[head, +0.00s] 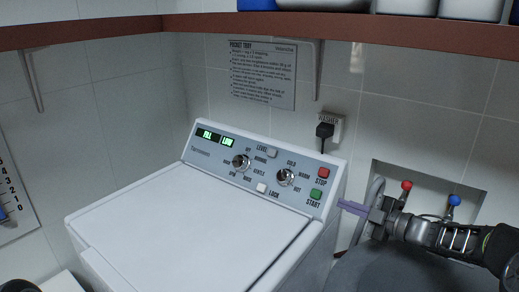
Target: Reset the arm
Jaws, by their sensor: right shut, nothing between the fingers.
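My right gripper (342,205) comes in from the right with its purple fingers shut and empty. In the picture its tips lie just right of the washing machine's control panel (222,161), near the green START button (316,194); I cannot tell whether they touch the machine. The white washing machine (185,235) has its lid closed. Its two lit green displays (207,135) read "ALL" and "LOW". The panel also has two knobs, a red STOP button (324,173) and a white LOCK button (262,188). My left gripper is out of view.
A brown shelf (350,27) with containers runs above. A black plug (324,131) sits in the wall socket. A wall recess holds red (406,185) and blue (454,201) valve handles, close behind my right arm. A dark grey rounded shape (390,272) lies below the arm.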

